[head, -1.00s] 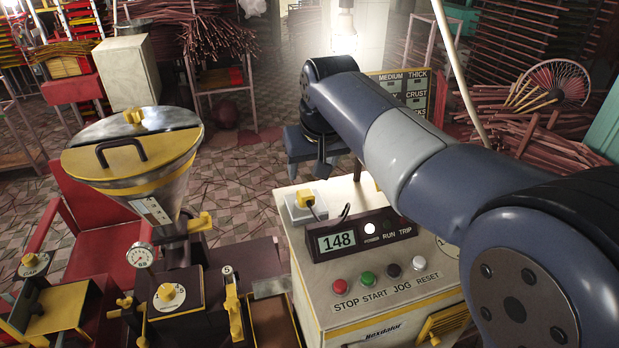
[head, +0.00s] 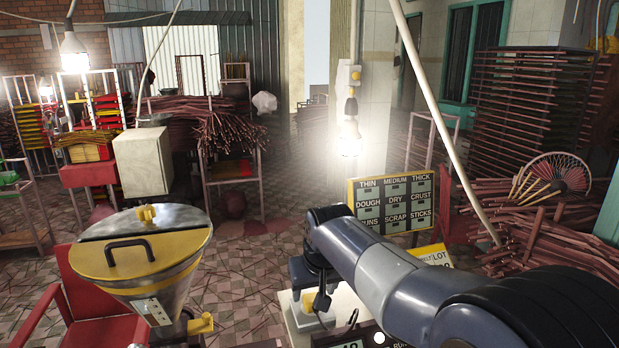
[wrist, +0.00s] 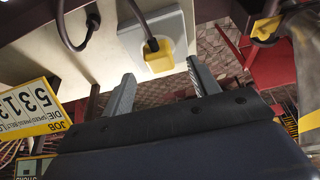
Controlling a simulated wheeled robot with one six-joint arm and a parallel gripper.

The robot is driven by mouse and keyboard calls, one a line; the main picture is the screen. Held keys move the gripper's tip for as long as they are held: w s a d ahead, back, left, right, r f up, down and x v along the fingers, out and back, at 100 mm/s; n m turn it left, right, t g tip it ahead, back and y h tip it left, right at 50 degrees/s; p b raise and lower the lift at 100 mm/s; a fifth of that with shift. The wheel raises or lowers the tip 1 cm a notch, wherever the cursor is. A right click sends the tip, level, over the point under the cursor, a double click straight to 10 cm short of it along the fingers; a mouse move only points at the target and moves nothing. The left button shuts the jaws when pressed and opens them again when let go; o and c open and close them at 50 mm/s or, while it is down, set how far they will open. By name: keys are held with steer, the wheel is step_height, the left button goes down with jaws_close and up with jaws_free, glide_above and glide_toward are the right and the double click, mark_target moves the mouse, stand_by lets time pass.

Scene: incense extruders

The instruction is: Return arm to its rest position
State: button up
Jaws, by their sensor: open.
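My arm (head: 385,275) reaches in from the lower right of the head view, with its wrist bent down over the control box. My gripper (wrist: 163,88) is open in the wrist view, its two grey fingers apart with nothing between them. Beyond the fingers is a yellow plug (wrist: 158,60) in a pale socket plate (wrist: 130,38) on the cream control box (wrist: 100,62). I cannot tell whether the fingers touch anything. In the head view the yellow plug (head: 321,301) shows just below my wrist; the fingertips are not clear there.
A steel hopper with a yellow-edged lid (head: 145,250) stands to the left, beside a red chair (head: 90,285). A hanging lamp (head: 350,145) and a lettered board (head: 391,205) are behind my arm. Stick bundles (head: 545,235) lie at the right.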

mark_target(312, 298)
steer(key=x, duration=0.3)
steer(key=shift+r, duration=0.15)
steer(key=shift+r+p, duration=0.1)
steer(key=shift+p, duration=0.2)
